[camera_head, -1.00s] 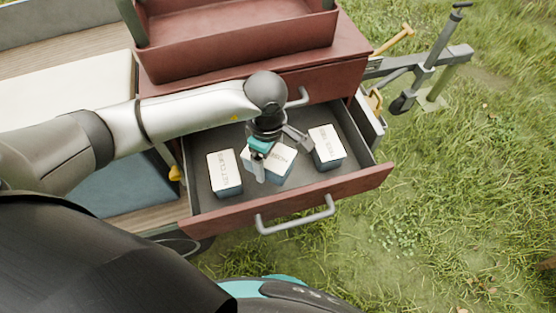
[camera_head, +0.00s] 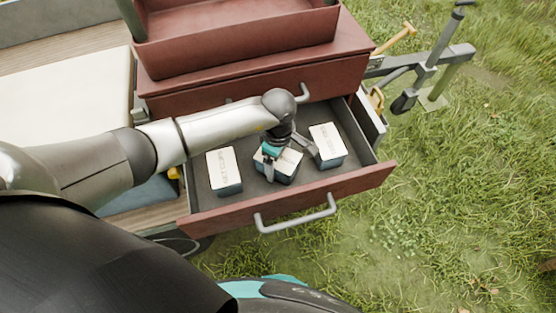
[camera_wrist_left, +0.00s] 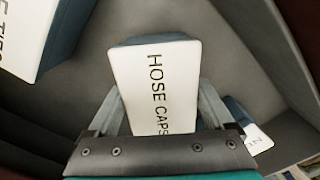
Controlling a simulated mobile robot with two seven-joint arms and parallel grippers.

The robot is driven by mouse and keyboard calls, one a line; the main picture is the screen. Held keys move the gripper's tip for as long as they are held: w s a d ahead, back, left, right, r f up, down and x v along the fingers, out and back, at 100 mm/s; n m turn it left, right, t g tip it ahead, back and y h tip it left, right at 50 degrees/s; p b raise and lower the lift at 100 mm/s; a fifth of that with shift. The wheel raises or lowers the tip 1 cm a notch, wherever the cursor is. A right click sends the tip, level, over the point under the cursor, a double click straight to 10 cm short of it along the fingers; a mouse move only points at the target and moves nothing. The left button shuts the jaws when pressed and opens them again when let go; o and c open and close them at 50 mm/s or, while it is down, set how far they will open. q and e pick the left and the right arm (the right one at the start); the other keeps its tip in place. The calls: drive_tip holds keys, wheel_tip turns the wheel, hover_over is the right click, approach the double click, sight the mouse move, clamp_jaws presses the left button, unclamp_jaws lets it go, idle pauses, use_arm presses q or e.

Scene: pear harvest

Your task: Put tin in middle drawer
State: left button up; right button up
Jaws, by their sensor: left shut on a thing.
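A white-topped, dark-blue-sided tin (camera_head: 287,168) is between the fingers of my left gripper (camera_head: 289,158), inside the open drawer (camera_head: 235,213). In the left wrist view, the tin's lid (camera_wrist_left: 165,75) reads HOSE CAPS, and the gripper (camera_wrist_left: 160,95) is shut on it, one finger along each side. Whether its base touches the drawer floor cannot be told. Similar tins stand on either side, one at the left (camera_head: 224,170) and one at the right (camera_head: 328,145). The open drawer sits below a closed red drawer (camera_head: 225,92). My right gripper is not in view.
A red open tray (camera_head: 240,48) sits above the drawers. The drawer's front has a grey bar handle (camera_head: 296,215). A wooden deck and pale panel (camera_head: 65,95) lie to the left. Tools and a metal bar (camera_head: 425,70) stick out at the right, over grass.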

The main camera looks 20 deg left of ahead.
use_arm(q)
drive_tip(key=shift+f, duration=0.1)
drive_tip(key=o, duration=1.4)
drive_tip(key=shift+r, duration=0.4)
wheel_tip(320, 180, up, 12)
drive_tip(key=shift+f+p, duration=0.25)
drive_tip(key=shift+p, duration=0.5)
